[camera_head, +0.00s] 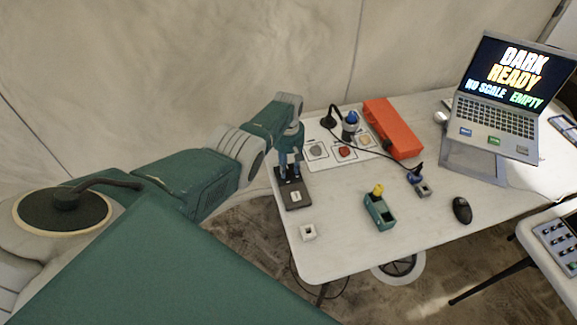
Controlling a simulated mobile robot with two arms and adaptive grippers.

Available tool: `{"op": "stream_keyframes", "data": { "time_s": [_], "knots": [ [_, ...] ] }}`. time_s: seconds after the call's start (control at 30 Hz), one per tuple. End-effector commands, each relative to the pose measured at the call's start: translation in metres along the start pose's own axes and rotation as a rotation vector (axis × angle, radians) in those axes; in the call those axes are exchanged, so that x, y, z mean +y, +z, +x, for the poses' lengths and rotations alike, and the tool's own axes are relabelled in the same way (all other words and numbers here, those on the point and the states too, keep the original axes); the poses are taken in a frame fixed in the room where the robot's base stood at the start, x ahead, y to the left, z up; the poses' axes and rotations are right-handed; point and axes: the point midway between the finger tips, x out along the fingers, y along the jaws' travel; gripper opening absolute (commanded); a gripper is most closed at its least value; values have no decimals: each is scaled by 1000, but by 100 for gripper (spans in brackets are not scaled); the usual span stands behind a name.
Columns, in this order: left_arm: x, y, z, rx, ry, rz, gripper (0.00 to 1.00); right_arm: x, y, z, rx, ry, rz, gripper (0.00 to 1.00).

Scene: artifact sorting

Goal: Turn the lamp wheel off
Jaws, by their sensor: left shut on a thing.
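My left gripper (289,168) points down at the left end of the white table. Its fingers are shut at the far end of a small dark box (293,199) with a pale label on its top. The lamp wheel is hidden by the fingers, and I cannot make out its shape or position. My right gripper is not in view.
Behind the box is a white board (318,152) with coloured spots and a blue-topped item (350,123). An orange case (393,128), green holder (379,211), small white block (308,232), mouse (462,210) and laptop (494,104) share the table (340,262). The front middle is clear.

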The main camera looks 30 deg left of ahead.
Motion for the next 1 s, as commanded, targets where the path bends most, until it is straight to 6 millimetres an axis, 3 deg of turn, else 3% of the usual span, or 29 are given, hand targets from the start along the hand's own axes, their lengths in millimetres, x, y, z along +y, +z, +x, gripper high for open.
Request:
{"op": "stream_keyframes", "data": {
  "time_s": [0.4, 0.93, 0.97, 1.0],
  "knots": [
    [5, -6, -6, 11, 14, -181, 5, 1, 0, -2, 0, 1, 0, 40],
    [5, -7, -6, 12, 14, -205, 4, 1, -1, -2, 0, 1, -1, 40],
    [5, -7, -6, 12, 14, -205, 34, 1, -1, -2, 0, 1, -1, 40],
    [5, -7, -6, 11, 15, -205, 42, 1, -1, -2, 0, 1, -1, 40]
  ]
}}
